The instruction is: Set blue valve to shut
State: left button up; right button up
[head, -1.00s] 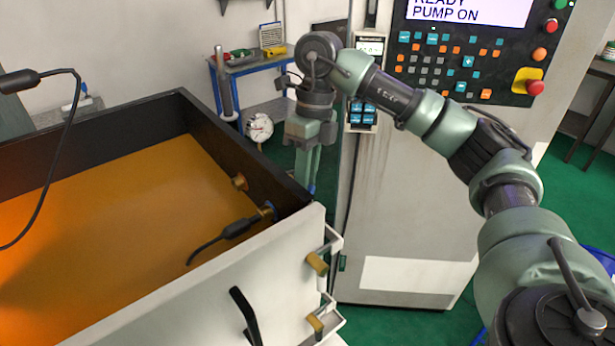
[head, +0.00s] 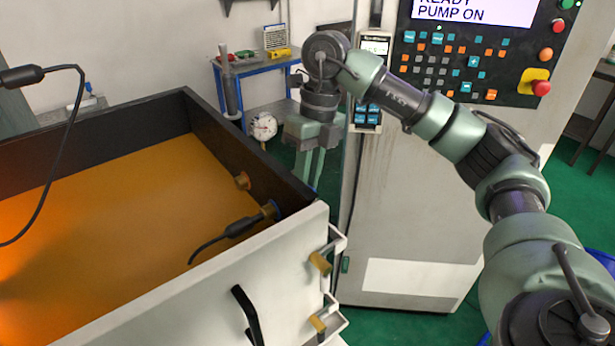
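My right gripper (head: 311,180) points down just behind the far right corner of the open tank (head: 250,150), in front of the grey machine cabinet. Its two fingers show a narrow gap between them. The fingertips are hidden behind the tank's wall, so I cannot tell whether they hold anything. My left gripper is not in view.
The cabinet (head: 420,210) carries a control panel (head: 465,60). A blue bench (head: 255,65) and a round gauge (head: 263,127) stand behind. Green floor shows below the cabinet.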

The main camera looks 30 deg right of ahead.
jog(key=o, duration=0.4)
jog(key=shift+r, duration=0.1)
jog(key=shift+f, duration=0.2)
dwell(0.4)
